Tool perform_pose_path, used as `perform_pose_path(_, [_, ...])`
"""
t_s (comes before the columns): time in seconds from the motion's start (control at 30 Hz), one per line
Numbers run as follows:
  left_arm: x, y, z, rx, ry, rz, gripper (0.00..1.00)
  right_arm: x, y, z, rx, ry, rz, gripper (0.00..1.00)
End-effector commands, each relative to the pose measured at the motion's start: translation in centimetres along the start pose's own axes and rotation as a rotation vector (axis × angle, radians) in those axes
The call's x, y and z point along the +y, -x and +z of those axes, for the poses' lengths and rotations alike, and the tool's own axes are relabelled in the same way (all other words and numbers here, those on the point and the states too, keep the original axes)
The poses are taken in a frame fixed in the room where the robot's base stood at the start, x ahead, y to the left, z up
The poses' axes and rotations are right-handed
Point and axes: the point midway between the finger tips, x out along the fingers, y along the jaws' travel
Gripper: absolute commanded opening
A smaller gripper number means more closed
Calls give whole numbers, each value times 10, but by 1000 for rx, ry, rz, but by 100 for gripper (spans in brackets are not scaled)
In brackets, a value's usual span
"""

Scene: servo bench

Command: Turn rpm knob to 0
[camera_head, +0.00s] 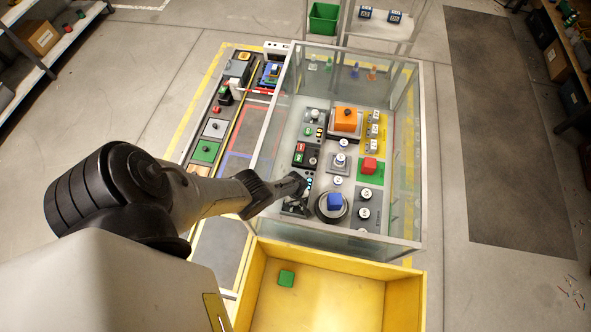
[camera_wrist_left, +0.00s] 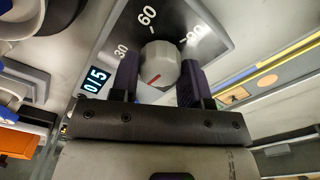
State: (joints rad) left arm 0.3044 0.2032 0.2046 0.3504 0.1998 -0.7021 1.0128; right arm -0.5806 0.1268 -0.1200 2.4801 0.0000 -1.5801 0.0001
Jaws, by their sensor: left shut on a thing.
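The rpm knob (camera_wrist_left: 160,62) is a light grey knob with a red pointer line, on a dark dial plate marked 30, 60 and 90. Its pointer is turned toward the lower left of the wrist view, below the 30 mark. A small display (camera_wrist_left: 95,81) beside the dial seems to read 015. My left gripper (camera_wrist_left: 158,82) has its two dark fingers on either side of the knob and is shut on it. In the head view, my left gripper (camera_head: 302,187) is at the left side of the bench and hides the knob. My right gripper is not in view.
A glass-walled enclosure (camera_head: 409,150) stands around the bench controls.

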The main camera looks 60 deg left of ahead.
Motion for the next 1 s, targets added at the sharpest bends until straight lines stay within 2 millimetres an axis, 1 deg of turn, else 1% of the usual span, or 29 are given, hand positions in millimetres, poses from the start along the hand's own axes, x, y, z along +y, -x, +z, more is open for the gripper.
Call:
perform_pose_path(0.2, [0,0,0,0,146,-1,19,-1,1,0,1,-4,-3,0])
perform_pose_path(0.43, [0,0,0,1,243,0,19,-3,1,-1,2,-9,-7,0])
perform_pose_path(0.7, [-1,-1,0,1,291,0,19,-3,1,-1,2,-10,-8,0])
perform_pose_path(1.0, [-1,-1,0,1,296,0,19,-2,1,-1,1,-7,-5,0])
